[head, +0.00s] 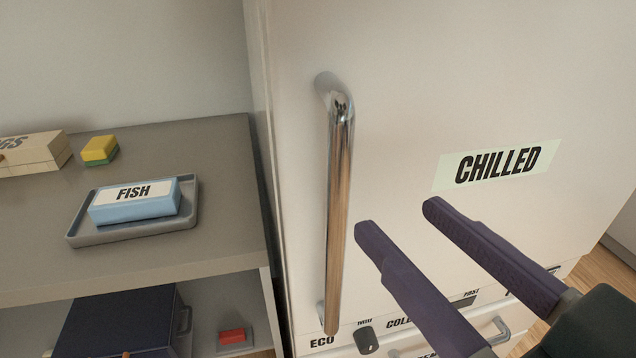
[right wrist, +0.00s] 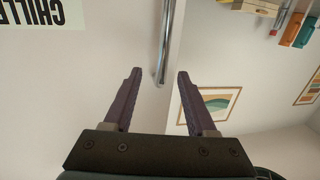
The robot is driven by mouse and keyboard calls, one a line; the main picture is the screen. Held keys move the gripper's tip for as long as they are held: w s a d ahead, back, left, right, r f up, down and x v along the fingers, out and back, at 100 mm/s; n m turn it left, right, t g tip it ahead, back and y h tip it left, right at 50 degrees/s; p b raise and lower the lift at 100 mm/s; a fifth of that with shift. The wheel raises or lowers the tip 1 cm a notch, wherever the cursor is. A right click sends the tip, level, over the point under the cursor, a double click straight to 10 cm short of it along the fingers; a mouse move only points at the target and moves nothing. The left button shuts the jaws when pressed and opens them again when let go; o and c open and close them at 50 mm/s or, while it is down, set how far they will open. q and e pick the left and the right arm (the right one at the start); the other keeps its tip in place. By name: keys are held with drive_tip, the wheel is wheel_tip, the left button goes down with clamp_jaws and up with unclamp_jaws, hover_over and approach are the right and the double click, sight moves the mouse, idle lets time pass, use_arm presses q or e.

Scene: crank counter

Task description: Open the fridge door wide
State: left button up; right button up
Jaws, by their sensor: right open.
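The white fridge door (head: 400,110) carries a label that reads CHILLED (head: 497,165) and looks shut. A long vertical chrome handle (head: 340,200) stands out from its left side. My right gripper (head: 396,218) is open, its two purple fingers pointing up and left, just right of the handle and apart from it in the head view. In the right wrist view, the handle (right wrist: 163,50) lies ahead, between the lines of the two open fingers (right wrist: 158,75). Nothing is between the fingertips. My left gripper is not in view.
A grey counter (head: 225,150) left of the fridge holds a tray (head: 75,235) with a blue FISH box (head: 135,206), a yellow-green sponge (head: 100,150) and a wooden box (head: 35,155). A knob (head: 367,340) and a drawer handle (head: 500,330) sit below the door.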

sight(346, 180)
drive_tip(key=shift+t, duration=0.3)
drive_tip(key=x, duration=1)
drive_tip(key=shift+a+f, duration=0.4)
drive_tip(key=shift+c, duration=0.4)
clamp_jaws()
